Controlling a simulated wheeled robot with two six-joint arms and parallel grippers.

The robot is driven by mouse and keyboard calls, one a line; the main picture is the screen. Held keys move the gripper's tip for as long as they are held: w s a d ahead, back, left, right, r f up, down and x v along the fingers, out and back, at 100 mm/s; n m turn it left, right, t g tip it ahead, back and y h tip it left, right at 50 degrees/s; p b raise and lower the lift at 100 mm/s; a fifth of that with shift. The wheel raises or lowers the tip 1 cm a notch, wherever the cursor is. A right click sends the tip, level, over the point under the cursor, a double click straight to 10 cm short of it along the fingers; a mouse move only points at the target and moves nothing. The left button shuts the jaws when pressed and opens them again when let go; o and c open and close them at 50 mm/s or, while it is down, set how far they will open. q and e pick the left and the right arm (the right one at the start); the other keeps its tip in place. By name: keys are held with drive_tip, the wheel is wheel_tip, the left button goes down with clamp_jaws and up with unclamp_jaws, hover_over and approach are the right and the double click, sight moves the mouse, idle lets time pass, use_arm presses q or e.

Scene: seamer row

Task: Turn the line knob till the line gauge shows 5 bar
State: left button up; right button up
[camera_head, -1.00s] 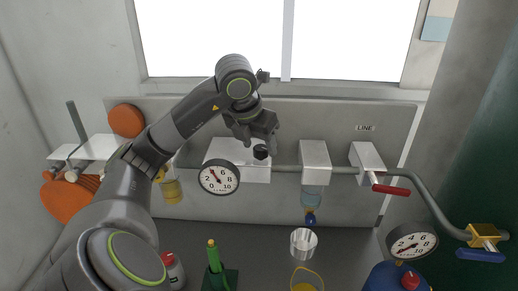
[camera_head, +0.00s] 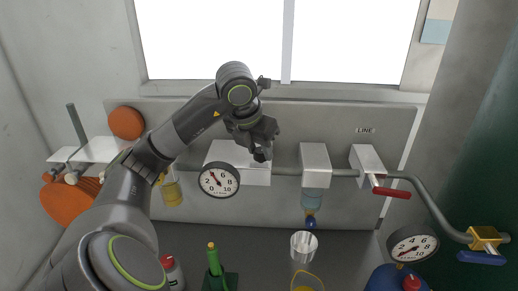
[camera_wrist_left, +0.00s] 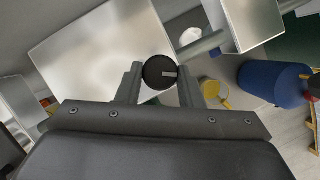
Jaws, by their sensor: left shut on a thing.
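The black round line knob (camera_wrist_left: 158,73) sits between the fingers of my left gripper (camera_wrist_left: 160,88) in the left wrist view, with its pale mark pointing right. In the head view my left gripper (camera_head: 261,148) is shut on the knob (camera_head: 260,156) at the front of a white box, and its fingers partly hide it. The round white gauge (camera_head: 219,180) hangs just left of the knob; its needle points up and left, near 4. My right gripper is not in view.
A pipe (camera_head: 345,172) runs right from the white box (camera_head: 258,177) past a red-handled valve (camera_head: 391,191) under a LINE label (camera_head: 365,130). A second gauge (camera_head: 412,243) stands above a blue tank (camera_head: 385,279). A metal cup (camera_head: 303,246) is below the pipe.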

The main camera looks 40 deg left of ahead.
use_arm(q)
drive_tip(key=shift+a+f+m+h+b, duration=0.2)
drive_tip(key=shift+m+h+b, duration=0.2)
drive_tip(key=shift+m+b, duration=0.85)
drive_tip(key=shift+r+m+h+b, duration=0.1)
drive_tip(key=shift+m+h+b, duration=0.2)
drive_tip(key=shift+m+b, duration=0.55)
drive_tip(key=shift+r+m+h, duration=0.1)
drive_tip(key=shift+m+h, duration=0.2)
drive_tip(key=shift+m, duration=0.4)
drive_tip(key=shift+b, duration=0.3)
drive_tip(key=o, duration=1)
drive_tip(key=shift+c, duration=0.2)
